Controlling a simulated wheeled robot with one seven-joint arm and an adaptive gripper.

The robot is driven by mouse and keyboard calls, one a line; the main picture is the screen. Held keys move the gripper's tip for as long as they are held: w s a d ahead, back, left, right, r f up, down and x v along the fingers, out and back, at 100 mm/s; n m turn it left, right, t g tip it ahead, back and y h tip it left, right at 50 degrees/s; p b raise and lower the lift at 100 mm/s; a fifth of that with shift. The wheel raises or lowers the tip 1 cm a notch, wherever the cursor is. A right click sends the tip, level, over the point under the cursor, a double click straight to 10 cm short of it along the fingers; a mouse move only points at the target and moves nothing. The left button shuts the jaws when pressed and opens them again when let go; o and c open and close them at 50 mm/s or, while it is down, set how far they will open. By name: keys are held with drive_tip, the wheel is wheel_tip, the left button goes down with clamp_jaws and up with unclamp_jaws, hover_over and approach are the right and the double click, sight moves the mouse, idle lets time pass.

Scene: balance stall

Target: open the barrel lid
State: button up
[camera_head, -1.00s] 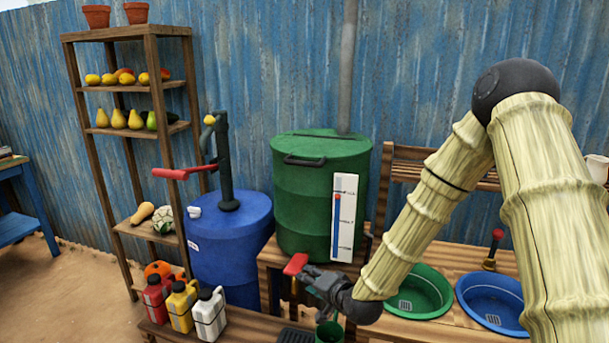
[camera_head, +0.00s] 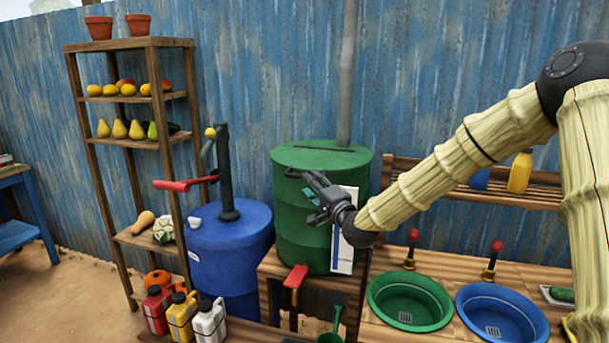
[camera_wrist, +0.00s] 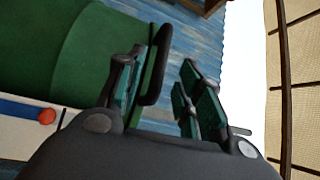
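The green barrel (camera_head: 300,225) stands upright on a wooden stand, with its green lid (camera_head: 325,153) lying flat on top. A dark handle sits on the lid's front left edge, partly hidden by my gripper in the head view. My gripper (camera_head: 312,187) is raised in front of the barrel's upper front, pointing up and left at the handle. In the wrist view the barrel (camera_wrist: 40,55) fills the left, and the black handle (camera_wrist: 158,70) shows between the spread fingers of my gripper (camera_wrist: 162,85). The fingers are open; whether one touches the handle is unclear.
A white gauge (camera_head: 347,232) on the barrel's front is partly behind my wrist. A red tap lever (camera_head: 295,276) juts out below. A blue barrel (camera_head: 228,245) with a pump (camera_head: 225,170) stands left. Green (camera_head: 375,300) and blue (camera_head: 466,305) basins lie right.

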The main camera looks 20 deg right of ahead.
drive_tip(key=shift+p+x, duration=0.6)
drive_tip(key=shift+x, duration=2.05)
clamp_jaws()
